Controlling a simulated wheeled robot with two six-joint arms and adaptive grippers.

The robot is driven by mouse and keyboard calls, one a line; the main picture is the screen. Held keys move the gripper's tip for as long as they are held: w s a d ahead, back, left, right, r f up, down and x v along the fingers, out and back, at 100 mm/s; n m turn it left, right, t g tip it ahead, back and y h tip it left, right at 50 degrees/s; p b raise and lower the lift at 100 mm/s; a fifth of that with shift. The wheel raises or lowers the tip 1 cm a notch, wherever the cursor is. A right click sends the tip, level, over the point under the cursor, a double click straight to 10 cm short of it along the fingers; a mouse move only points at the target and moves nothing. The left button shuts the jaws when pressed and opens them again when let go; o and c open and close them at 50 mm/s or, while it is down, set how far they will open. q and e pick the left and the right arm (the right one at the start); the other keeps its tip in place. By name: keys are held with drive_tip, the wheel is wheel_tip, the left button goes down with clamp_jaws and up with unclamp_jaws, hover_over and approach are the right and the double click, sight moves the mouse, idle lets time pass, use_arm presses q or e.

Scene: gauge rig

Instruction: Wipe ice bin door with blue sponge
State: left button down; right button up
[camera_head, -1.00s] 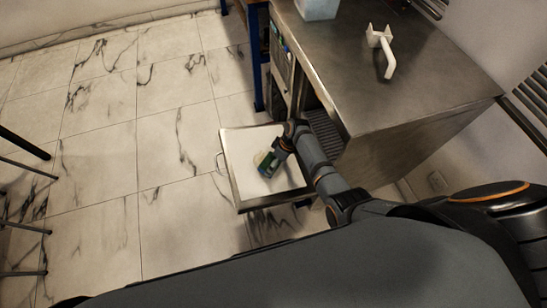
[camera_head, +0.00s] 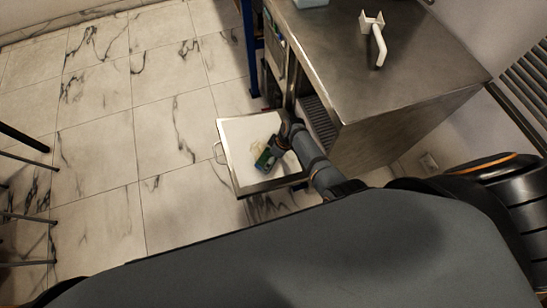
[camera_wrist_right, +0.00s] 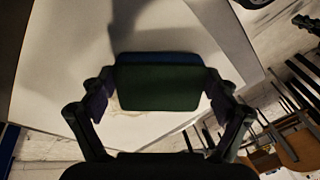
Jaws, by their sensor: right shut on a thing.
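The ice bin door (camera_head: 238,181) is swung down open, its pale inner face up inside a metal frame, with a handle on its left edge. A yellowish smear (camera_head: 259,145) shows on that face; in the wrist view, a faint brownish mark (camera_wrist_right: 122,123) lies partly behind the sponge. My right gripper (camera_head: 267,156) is over the door, shut on the blue and green sponge (camera_head: 264,160). The sponge (camera_wrist_right: 158,87) sits between both fingers in the wrist view. I cannot tell whether it touches the door. My left gripper is not in view.
A steel counter (camera_head: 415,85) stands right of the door, with a white scoop-like object (camera_head: 377,40) on top. A blue post (camera_head: 249,50) stands behind the door. Dark stool legs (camera_head: 25,215) are at the far left. Marble-tiled floor left of the door is clear.

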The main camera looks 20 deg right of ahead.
sight(261, 143)
drive_tip(key=shift+w+f+b, duration=0.15)
drive_tip(key=shift+w+b, duration=0.35)
drive_tip(key=shift+w, duration=0.15)
drive_tip(key=shift+w+f+b, duration=0.15)
drive_tip(key=shift+w+b, duration=0.35)
drive_tip(key=shift+w, duration=0.1)
drive_tip(key=shift+w+a+b, duration=0.1)
drive_tip(key=shift+w+b, duration=0.25)
drive_tip(key=shift+w, duration=0.25)
drive_tip(key=shift+w+r, duration=0.1)
drive_tip(key=shift+r, duration=0.05)
drive_tip(key=w+b, duration=0.3)
drive_tip(key=shift+a+f, duration=0.1)
drive_tip(key=shift+f, duration=0.25)
drive_tip(key=shift+w, duration=0.3)
drive_tip(key=shift+w+r, duration=0.15)
drive_tip(key=shift+r, duration=0.05)
drive_tip(key=shift+w+f+b, duration=0.1)
drive_tip(key=shift+b, duration=0.25)
drive_tip(key=w+b, duration=0.2)
drive_tip(key=b, duration=0.1)
drive_tip(key=shift+w+a+f, duration=0.1)
drive_tip(key=shift+w+f, duration=0.1)
drive_tip(key=shift+f, duration=0.05)
drive_tip(key=shift+w+r+b, duration=0.1)
drive_tip(key=shift+w+b, duration=0.3)
drive_tip(key=shift+w, duration=0.1)
drive_tip(key=shift+w+r, duration=0.1)
